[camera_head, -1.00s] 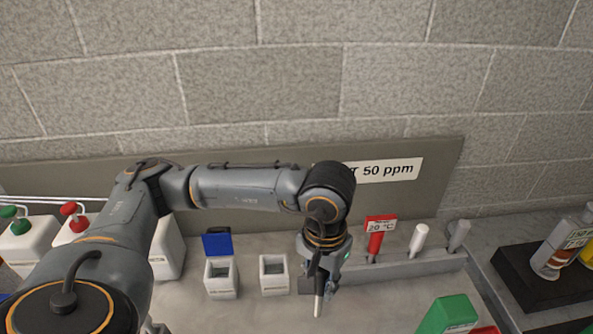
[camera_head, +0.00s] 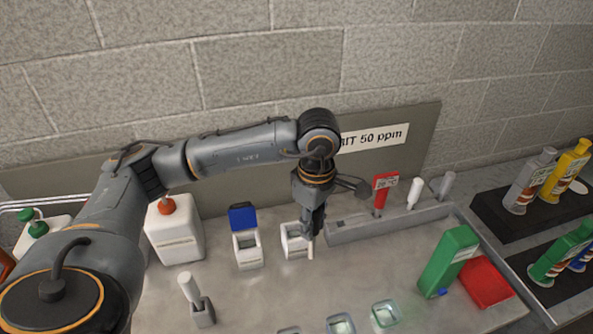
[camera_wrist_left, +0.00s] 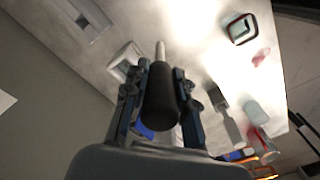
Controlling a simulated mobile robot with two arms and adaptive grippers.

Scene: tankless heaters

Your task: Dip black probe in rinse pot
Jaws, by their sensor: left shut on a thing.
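My left gripper (camera_head: 312,222) is shut on the black probe, whose pale tip (camera_head: 310,251) points down in the head view. In the left wrist view the black handle (camera_wrist_left: 162,97) lies between the fingers (camera_wrist_left: 160,100). The tip is at the right front edge of an open white pot (camera_head: 292,241); I cannot tell its height over the pot. A second white pot (camera_head: 248,255) with a raised blue lid (camera_head: 242,217) stands to its left. Their labels are too small to read, so I cannot tell which is the rinse pot. My right gripper is out of view.
Glass dishes (camera_head: 385,315) and a white stick in a holder (camera_head: 203,314) stand in front.

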